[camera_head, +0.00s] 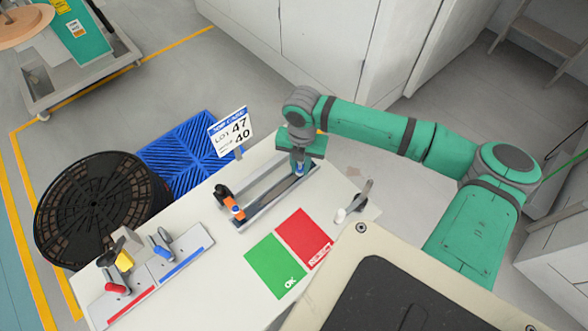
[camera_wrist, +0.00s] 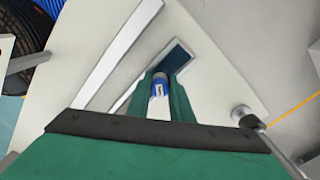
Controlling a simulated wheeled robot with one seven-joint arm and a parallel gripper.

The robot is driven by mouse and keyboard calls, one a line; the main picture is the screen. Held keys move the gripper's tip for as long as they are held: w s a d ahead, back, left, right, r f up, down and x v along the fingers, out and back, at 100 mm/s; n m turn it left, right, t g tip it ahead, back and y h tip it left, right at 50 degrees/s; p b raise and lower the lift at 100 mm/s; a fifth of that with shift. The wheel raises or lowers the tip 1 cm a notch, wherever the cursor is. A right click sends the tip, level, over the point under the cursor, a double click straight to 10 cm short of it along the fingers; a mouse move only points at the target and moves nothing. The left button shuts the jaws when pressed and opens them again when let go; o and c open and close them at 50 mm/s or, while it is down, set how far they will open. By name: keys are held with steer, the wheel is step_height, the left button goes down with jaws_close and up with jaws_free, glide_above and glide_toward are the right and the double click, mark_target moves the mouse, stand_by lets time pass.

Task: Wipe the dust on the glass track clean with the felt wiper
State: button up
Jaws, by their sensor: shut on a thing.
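The track (camera_head: 262,197) is a long pale frame with rails on the white bench. A light rail (camera_wrist: 118,57) also shows in the wrist view. My gripper (camera_head: 299,165) points down at the track's far right end. It is shut on a small blue piece with a white band, which appears to be the felt wiper (camera_wrist: 159,88); it sits between the fingers in the wrist view. The wiper's underside is hidden, so I cannot tell whether it touches the glass. A dark bluish patch (camera_wrist: 179,56) lies just beyond the fingers. I cannot make out dust.
An orange and black clamp-like part (camera_head: 231,204) stands at the track's near left end. Green OK (camera_head: 272,268) and red REJECT (camera_head: 304,238) pads lie in front. A sign (camera_head: 231,132) stands behind, a tool rack (camera_head: 160,273) at left. A grey-handled tool (camera_head: 354,203) stands right of the pads.

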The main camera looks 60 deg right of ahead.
mark_target(276, 192)
steer(key=shift+s+d, duration=0.25)
steer(key=shift+d, duration=0.3)
